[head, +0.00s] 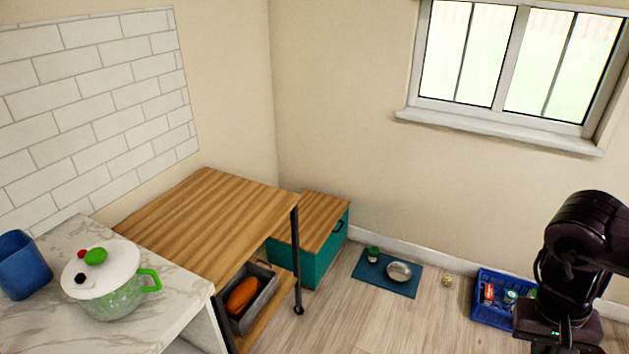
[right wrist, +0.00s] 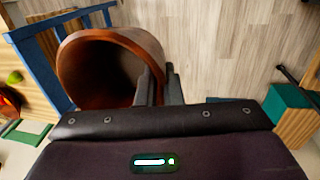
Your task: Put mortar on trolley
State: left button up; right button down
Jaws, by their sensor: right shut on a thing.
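The mortar (right wrist: 104,72) is a brown, round, hollow vessel in the right wrist view, tilted with its opening towards the camera. My right gripper (right wrist: 160,82) is shut on its wall at the right side of the rim. The mortar is out of the head view, where only my right arm shows at the lower right. The trolley (head: 205,215) has a wooden top, dark metal posts and a wheel, and stands left of centre in the head view. Its top is bare. My left gripper is not in view.
A grey tin (head: 262,300) with an orange item sits on the trolley's lower shelf. A marble counter (head: 185,290) with a lidded pot (head: 110,300) adjoins it. A teal cabinet (head: 320,265), a mat (head: 365,281) with a bowl and a blue crate (head: 484,312) stand along the wall.

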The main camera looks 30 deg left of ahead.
aim_at(223, 219)
jog(key=i+u, duration=0.2)
jog(key=i, duration=0.25)
jog(key=i+l+u, duration=0.15)
jog(key=i, duration=0.3)
jog(key=i+l+u, duration=0.2)
jog(key=i, duration=0.25)
jog(key=i+j+u, duration=0.1)
jog(key=u, duration=0.35)
jog(key=i+u, duration=0.2)
jog(key=u, duration=0.25)
jog(key=i+u, duration=0.15)
jog(key=u, duration=0.35)
jog(key=i+u, duration=0.2)
jog(key=u, duration=0.25)
jog(key=i+u, duration=0.25)
jog(key=i+j, duration=0.05)
jog(key=i, duration=0.05)
